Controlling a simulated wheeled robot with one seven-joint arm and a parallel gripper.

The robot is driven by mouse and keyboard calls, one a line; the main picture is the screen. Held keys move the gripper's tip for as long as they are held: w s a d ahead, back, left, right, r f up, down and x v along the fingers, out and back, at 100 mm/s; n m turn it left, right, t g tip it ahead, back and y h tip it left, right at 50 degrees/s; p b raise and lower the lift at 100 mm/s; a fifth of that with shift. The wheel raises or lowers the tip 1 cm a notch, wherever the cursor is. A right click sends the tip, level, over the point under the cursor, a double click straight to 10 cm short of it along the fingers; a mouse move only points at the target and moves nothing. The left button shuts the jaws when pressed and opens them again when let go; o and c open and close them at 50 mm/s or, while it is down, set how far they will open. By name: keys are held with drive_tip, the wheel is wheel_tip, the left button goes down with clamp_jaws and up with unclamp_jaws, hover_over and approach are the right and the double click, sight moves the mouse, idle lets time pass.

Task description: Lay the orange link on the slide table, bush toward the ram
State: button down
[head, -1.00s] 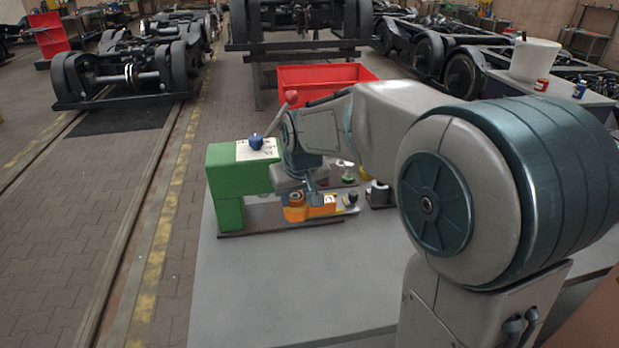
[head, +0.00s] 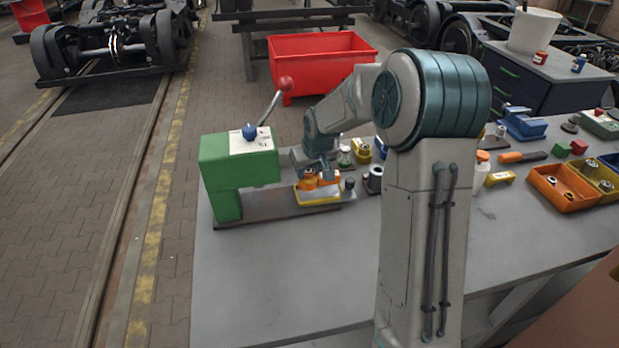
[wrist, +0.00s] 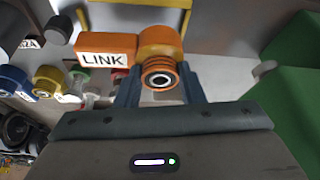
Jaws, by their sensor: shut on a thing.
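The orange link (head: 309,181) is in my gripper (head: 321,172), over the yellow-edged slide table (head: 318,197) beside the green press (head: 238,172). In the wrist view, my gripper (wrist: 160,88) is shut around the link's round bush end, which has a dark ringed bore. The link's LINK label (wrist: 103,59) points left, away from the press. The bush end is on the side of the green press body (wrist: 292,110). A yellow edge (wrist: 130,4) shows beyond the link. I cannot tell whether the link touches the table. The ram itself is hidden.
The press has a red-knobbed lever (head: 286,84) and a blue knob (head: 249,132) on top. Small parts and a grey cylinder (head: 374,180) stand right of the slide table. The bench front (head: 290,270) is clear.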

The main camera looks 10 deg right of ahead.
drive_tip(key=shift+f, duration=1.6)
drive_tip(key=shift+f, duration=0.1)
drive_tip(key=c, duration=0.9)
unclamp_jaws()
drive_tip(key=shift+c, duration=0.2)
drive_tip(key=shift+s+r, duration=0.1)
drive_tip(key=shift+r, duration=0.25)
drive_tip(key=a+b+v, duration=0.1)
drive_tip(key=v, duration=1)
drive_tip(key=s+r+m+g, duration=0.1)
drive_tip(key=s+r+m, duration=0.1)
drive_tip(key=s, duration=2.6)
drive_tip(key=shift+s+r+h, duration=0.4)
drive_tip(key=shift+r, duration=0.05)
